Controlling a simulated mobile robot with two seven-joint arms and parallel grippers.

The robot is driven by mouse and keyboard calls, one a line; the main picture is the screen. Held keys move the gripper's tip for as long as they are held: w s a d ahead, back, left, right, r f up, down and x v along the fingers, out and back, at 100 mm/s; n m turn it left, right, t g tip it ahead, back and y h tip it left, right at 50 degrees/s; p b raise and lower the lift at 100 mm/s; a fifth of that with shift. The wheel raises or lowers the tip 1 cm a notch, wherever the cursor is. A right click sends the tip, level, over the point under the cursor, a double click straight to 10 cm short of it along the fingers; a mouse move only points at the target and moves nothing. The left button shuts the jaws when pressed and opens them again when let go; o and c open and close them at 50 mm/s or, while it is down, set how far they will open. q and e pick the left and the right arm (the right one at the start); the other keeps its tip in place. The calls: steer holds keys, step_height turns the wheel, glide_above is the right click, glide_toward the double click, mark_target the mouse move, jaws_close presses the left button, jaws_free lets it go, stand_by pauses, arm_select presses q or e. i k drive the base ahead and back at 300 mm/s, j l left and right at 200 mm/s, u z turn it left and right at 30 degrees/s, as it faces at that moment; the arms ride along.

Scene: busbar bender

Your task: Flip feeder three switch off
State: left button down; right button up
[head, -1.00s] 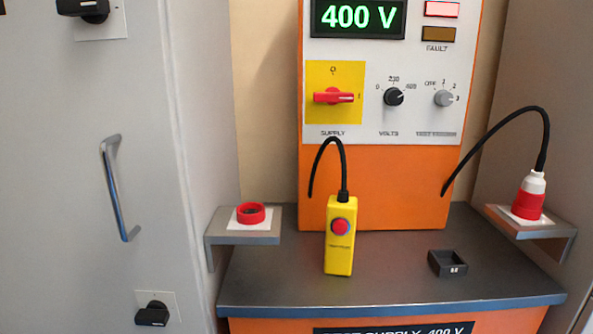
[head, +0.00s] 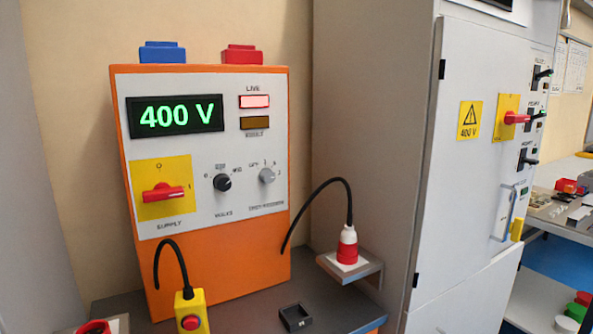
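The grey cabinet (head: 450,190) on the right carries black-handled switches on its right-hand front, seen at a slant. An upper black switch (head: 541,73), a middle one (head: 536,113) and a lower one (head: 527,160) stand in a column. Their labels are too small to read, so I cannot tell which is feeder three. A red rotary handle (head: 515,118) on a yellow plate sits left of them. Neither of my grippers is in view.
The orange test supply (head: 215,265) shows 400 V, with its red LIVE lamp (head: 254,101) lit. A red plug (head: 347,247) with a black cable stands on a bracket. A yellow pendant (head: 189,311) and small black tray (head: 295,317) are below. A bench (head: 558,212) is at far right.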

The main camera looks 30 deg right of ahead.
mark_target(531, 161)
steer(key=z, duration=2.15)
steer(key=u, duration=0.25)
steer(key=i+l+u, duration=0.15)
steer(key=u, duration=0.25)
steer(key=i+l+u, duration=0.25)
steer(key=u, duration=0.15)
steer(key=i+l+u, duration=0.15)
steer(key=l, duration=0.2)
steer(key=i+l+u, duration=0.15)
steer(key=l, duration=0.25)
steer(key=i+l, duration=0.15)
steer(key=l, duration=0.25)
steer(key=i+l, duration=0.2)
steer(key=l, duration=0.15)
steer(key=i+l, duration=0.15)
steer(key=l, duration=0.25)
steer(key=j+u, duration=0.05)
